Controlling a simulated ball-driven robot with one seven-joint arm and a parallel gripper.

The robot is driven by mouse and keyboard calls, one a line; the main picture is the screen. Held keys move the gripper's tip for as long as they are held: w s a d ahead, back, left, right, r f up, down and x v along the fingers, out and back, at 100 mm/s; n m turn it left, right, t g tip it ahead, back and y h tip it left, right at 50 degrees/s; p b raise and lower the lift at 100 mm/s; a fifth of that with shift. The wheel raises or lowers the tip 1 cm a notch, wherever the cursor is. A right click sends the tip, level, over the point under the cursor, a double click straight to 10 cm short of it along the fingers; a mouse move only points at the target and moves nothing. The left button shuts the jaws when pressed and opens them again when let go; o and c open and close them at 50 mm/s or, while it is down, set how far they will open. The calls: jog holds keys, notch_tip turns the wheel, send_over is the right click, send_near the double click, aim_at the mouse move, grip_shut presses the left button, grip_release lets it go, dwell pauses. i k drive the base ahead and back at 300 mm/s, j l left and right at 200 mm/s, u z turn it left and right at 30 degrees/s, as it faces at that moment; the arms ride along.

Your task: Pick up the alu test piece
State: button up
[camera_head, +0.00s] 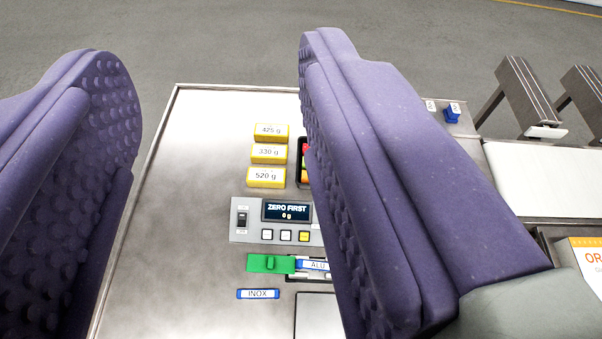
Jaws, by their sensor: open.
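My gripper (218,105) is open, with one purple studded finger at the left and one in the middle of the view. Nothing is between the fingertips. A label reading ALU (318,265), white with blue, sits low in the view. Its right end is hidden behind the right finger. A green piece with a raised knob (268,264) lies directly left of the ALU label. I cannot tell whether the green piece and the label are one thing. A blue-ended white piece marked INOX (258,294) lies just below, on the metal table (190,200).
A grey scale panel (245,237) shows ZERO FIRST and 0 g. Yellow blocks marked 425 g (271,131), 330 g (269,153) and 520 g (266,177) stand above it. A dark tray (299,178) is partly hidden. A white belt (550,180) lies right. The table's left side is clear.

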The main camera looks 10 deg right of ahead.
aim_at(301, 265)
jog(key=k+z, duration=0.35)
jog(key=k, duration=0.4)
jog(key=i+j+z, duration=0.4)
jog(key=i+j, duration=0.3)
jog(key=j, duration=0.15)
